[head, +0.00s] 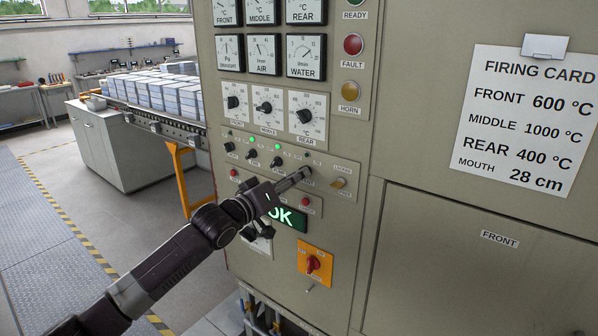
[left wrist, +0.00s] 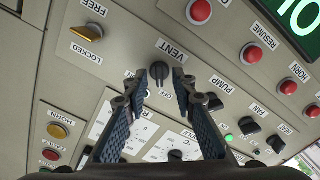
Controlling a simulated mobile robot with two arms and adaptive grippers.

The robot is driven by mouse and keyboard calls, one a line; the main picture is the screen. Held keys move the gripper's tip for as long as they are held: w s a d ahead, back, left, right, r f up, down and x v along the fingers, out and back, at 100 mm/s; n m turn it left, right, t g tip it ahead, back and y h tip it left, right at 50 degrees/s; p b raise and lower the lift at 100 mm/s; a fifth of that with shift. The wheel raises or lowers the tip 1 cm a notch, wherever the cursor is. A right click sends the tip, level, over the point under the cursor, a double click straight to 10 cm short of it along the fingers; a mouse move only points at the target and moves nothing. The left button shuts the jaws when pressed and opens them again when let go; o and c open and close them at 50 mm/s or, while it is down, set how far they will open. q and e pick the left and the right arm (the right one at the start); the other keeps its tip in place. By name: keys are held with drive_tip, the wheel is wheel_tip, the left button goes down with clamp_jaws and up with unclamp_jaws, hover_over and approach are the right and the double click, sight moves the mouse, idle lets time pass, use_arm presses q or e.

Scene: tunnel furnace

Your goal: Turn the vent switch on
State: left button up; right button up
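The vent switch is a small black knob (left wrist: 159,71) below its VENT label (left wrist: 171,49) in the left wrist view, where the panel appears upside down. An OFF label shows just under it. My left gripper (left wrist: 160,76) has one finger on each side of the knob, with a visible gap between the fingers. I cannot tell whether either finger touches the knob. In the head view my left gripper (head: 306,174) is at the panel's lower switch row and hides the vent switch. My right gripper is not in view.
Pump (left wrist: 221,85) and fan (left wrist: 248,126) switches are close by, with lit green lamps farther along. A FREE/LOCKED knob (left wrist: 87,33) is on the other side.

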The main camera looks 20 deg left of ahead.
use_arm(q)
drive_tip(key=shift+x, duration=0.75)
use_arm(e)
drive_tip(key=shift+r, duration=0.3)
use_arm(q)
drive_tip(key=shift+s, duration=0.1)
clamp_jaws()
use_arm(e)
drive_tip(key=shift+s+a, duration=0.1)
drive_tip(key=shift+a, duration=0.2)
